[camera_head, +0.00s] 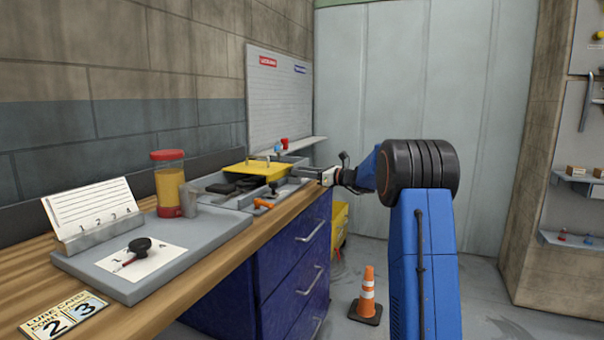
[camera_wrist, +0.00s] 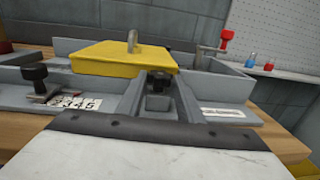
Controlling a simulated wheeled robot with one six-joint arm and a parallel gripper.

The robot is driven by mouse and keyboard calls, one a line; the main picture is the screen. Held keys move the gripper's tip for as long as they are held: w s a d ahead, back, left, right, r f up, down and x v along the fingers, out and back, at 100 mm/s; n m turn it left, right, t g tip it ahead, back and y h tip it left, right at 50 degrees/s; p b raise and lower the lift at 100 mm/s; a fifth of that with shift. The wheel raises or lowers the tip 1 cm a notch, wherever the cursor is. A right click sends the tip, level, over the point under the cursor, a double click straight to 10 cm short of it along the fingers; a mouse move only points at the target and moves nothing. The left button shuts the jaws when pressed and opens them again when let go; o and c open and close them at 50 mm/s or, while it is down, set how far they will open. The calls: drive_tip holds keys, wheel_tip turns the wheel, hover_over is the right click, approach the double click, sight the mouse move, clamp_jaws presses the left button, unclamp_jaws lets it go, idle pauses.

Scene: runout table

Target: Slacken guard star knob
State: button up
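The yellow guard (camera_wrist: 108,57) lies over the grey runout table, with an upright metal pin on top; it also shows in the head view (camera_head: 243,168). A small dark knob (camera_wrist: 158,80) sits at the guard's near right corner. Another black knob (camera_wrist: 35,72) stands on a post to the left; it also shows in the head view (camera_head: 273,187). My gripper (camera_head: 298,171) reaches in over the table's right side. In the wrist view two grey bars, seemingly its fingers, stand apart either side of the dark knob. I cannot tell whether they touch it.
A red-topped handle (camera_wrist: 225,42) rises behind right of the guard. An orange-handled tool (camera_head: 263,204) lies in front of the table. A yellow jar with a red lid (camera_head: 169,184) and a card stand (camera_head: 92,215) are further left. A traffic cone (camera_head: 367,295) stands on the floor.

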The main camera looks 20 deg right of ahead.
drive_tip(key=shift+d+n+g+y, duration=0.1)
drive_tip(key=shift+n+g+y, duration=0.2)
drive_tip(key=shift+y, duration=0.1)
drive_tip(key=shift+w+d+f+n+g+y, duration=0.1)
drive_tip(key=shift+w+d+n+g+y, duration=0.1)
drive_tip(key=shift+n+g+y, duration=0.4)
drive_tip(key=shift+w+d+n+g+y, duration=0.1)
drive_tip(key=shift+w+n+g+y, duration=0.05)
drive_tip(key=shift+n+g+y, duration=0.4)
drive_tip(key=shift+w+d+n+g+y, duration=0.15)
drive_tip(key=shift+n+g+y, duration=0.55)
drive_tip(key=shift+g, duration=0.4)
drive_tip(key=shift+w+n+g+y, duration=0.2)
drive_tip(key=shift+n+g+y, duration=0.25)
drive_tip(key=shift+n+g, duration=0.5)
drive_tip(key=shift+w+d+n+g+y, duration=0.15)
drive_tip(key=shift+n+g+y, duration=0.45)
drive_tip(key=shift+g, duration=0.9)
drive_tip(key=o, duration=1.1)
drive_tip(key=shift+c, duration=0.2)
drive_tip(key=shift+r, duration=0.2)
